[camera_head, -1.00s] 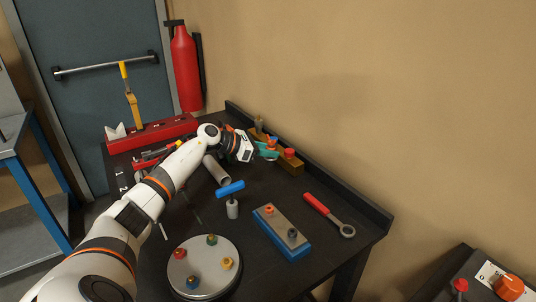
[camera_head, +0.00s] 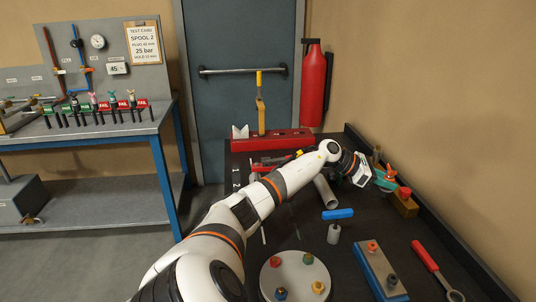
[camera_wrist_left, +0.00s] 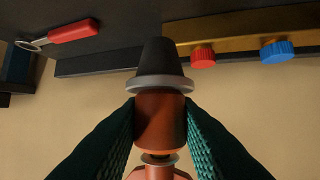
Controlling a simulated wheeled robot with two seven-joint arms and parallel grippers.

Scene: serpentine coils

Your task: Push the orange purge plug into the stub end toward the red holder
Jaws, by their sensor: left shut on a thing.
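My left gripper (camera_head: 385,181) is at the bench's right edge, beside a brown rack (camera_head: 404,206). In the left wrist view its teal fingers (camera_wrist_left: 160,108) are shut on the orange plug (camera_wrist_left: 160,125). The plug has an orange body, a grey ring and a dark tapered nose, pointing up in that view. A grey pipe stub (camera_head: 325,192) lies on the bench left of the gripper; my arm hides its far part. The red holder (camera_head: 285,142), a long red block, stands at the far end of the bench. My right gripper is not in view.
A blue T-handle tool (camera_head: 338,214), a round plate (camera_head: 295,282) with coloured knobs, a blue block (camera_head: 380,270) and a red-handled wrench (camera_head: 426,256) occupy the near bench. Rack knobs, red (camera_wrist_left: 203,56) and blue (camera_wrist_left: 277,52), show in the wrist view. Another bench (camera_head: 90,133) stands left.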

